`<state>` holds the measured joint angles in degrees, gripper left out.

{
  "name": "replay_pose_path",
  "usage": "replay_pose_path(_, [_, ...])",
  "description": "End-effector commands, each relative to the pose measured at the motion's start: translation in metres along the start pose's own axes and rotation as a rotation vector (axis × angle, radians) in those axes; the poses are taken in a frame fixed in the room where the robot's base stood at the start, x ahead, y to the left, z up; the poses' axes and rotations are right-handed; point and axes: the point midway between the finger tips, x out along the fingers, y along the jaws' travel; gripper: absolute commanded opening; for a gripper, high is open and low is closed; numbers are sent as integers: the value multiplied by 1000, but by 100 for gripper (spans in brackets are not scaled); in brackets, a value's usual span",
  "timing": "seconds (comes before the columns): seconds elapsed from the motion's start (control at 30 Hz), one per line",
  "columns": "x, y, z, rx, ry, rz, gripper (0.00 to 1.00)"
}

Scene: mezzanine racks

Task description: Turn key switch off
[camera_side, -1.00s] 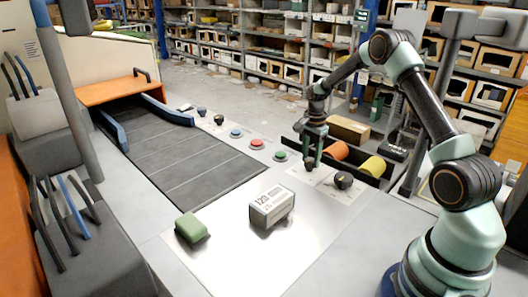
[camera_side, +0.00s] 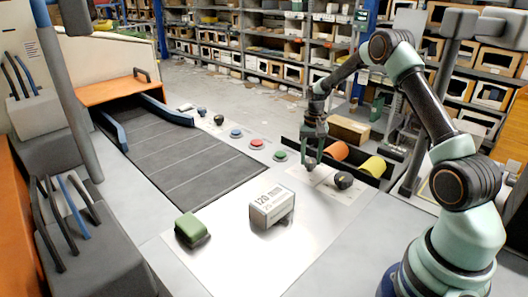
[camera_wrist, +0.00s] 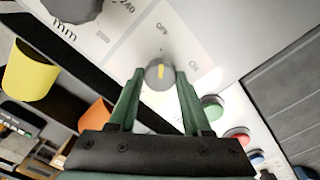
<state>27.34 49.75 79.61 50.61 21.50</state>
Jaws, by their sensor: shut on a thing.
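The key switch (camera_wrist: 159,78) is a small round grey knob with a yellow mark on its face, set on a pale panel with small printed labels. In the wrist view its yellow mark stands nearly upright in the picture. My gripper (camera_wrist: 160,72) has its two green fingers on either side of the knob and is shut on it. In the side view my gripper (camera_side: 311,153) points down at the panel, and the knob (camera_side: 309,163) shows at its tips.
A black dial (camera_side: 343,180) stands close to the right of the switch. Green (camera_side: 280,156), red (camera_side: 257,144) and blue-topped (camera_side: 236,133) buttons line the panel to the left. Orange (camera_side: 336,150) and yellow (camera_side: 372,166) rolls lie behind. A white box (camera_side: 272,206) and green block (camera_side: 192,229) sit in front.

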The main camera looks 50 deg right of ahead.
Motion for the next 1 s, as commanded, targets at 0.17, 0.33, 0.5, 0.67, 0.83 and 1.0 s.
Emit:
replay_pose_path(0.17, [0, 0, 1, -57, -2, 1, 0])
replay_pose_path(0.33, [0, 0, 1, -81, -2, 1, 0])
replay_pose_path(0.5, [0, 0, 1, -86, -2, 1, 0])
replay_pose_path(0.67, [0, 0, 1, -85, -2, 1, 0])
replay_pose_path(0.83, [0, 0, 0, -84, -2, 1, 79])
replay_pose_path(1.0, [0, 0, 0, -83, -1, 0, 79])
